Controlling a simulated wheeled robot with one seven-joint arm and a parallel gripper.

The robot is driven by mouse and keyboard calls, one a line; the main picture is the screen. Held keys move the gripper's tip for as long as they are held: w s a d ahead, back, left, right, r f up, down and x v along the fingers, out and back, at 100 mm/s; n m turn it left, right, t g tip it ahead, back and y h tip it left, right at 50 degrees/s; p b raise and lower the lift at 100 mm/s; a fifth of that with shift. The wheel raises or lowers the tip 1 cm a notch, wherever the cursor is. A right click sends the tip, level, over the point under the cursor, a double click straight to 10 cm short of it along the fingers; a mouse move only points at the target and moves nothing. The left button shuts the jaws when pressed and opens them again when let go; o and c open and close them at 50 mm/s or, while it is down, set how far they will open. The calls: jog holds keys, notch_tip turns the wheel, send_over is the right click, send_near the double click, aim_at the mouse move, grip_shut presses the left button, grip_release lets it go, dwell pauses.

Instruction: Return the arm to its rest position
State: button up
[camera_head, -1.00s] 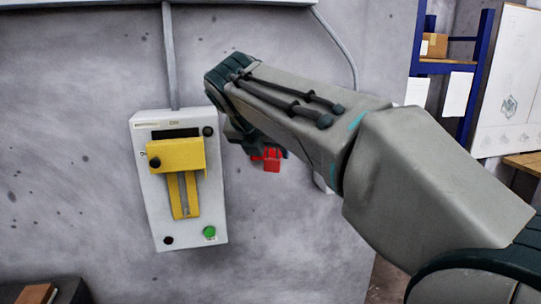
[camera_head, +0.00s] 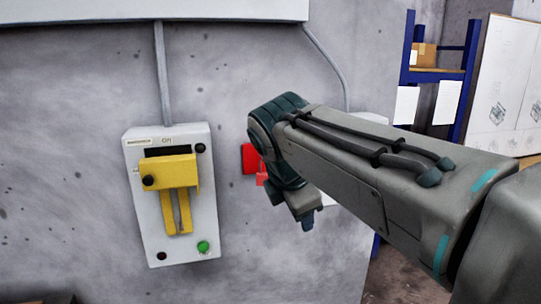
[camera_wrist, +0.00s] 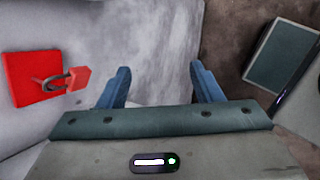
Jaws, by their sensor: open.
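My arm (camera_head: 390,185) reaches in from the right in the head view, its wrist in front of the wall to the right of the inverter box. My gripper (camera_wrist: 160,85) shows in the wrist view with its two blue fingers apart and nothing between them. In the head view only a small part of the gripper shows below the wrist. The white inverter box (camera_head: 145,225) hangs on the wall, with a yellow handle piece (camera_head: 172,172), a black knob (camera_head: 148,181) and a green button (camera_head: 203,247). My gripper is apart from it.
A red plate (camera_wrist: 22,78) with a red padlock (camera_wrist: 78,77) is at the left in the wrist view; in the head view my wrist partly covers the red parts (camera_head: 250,158). A blue shelf rack (camera_head: 403,80) and white panel (camera_head: 505,80) stand at the back right.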

jog(key=s+d+f+m+g, duration=0.1)
jog(key=s+d+f+m, duration=0.2)
jog(key=s+f+m, duration=0.2)
jog(key=s+d+f+m+g+y+p, duration=0.1)
jog(key=s+d+f+m, duration=0.3)
jog(key=f+m, duration=0.3)
jog(key=s+d+f+m+g+y, duration=0.1)
jog(key=s+d+f+m, duration=0.2)
jog(key=m, duration=0.7)
notch_tip(320, 180, down, 4)
jog(key=s, duration=0.2)
jog(key=shift+s+d, duration=0.15)
jog(key=shift+s, duration=0.15)
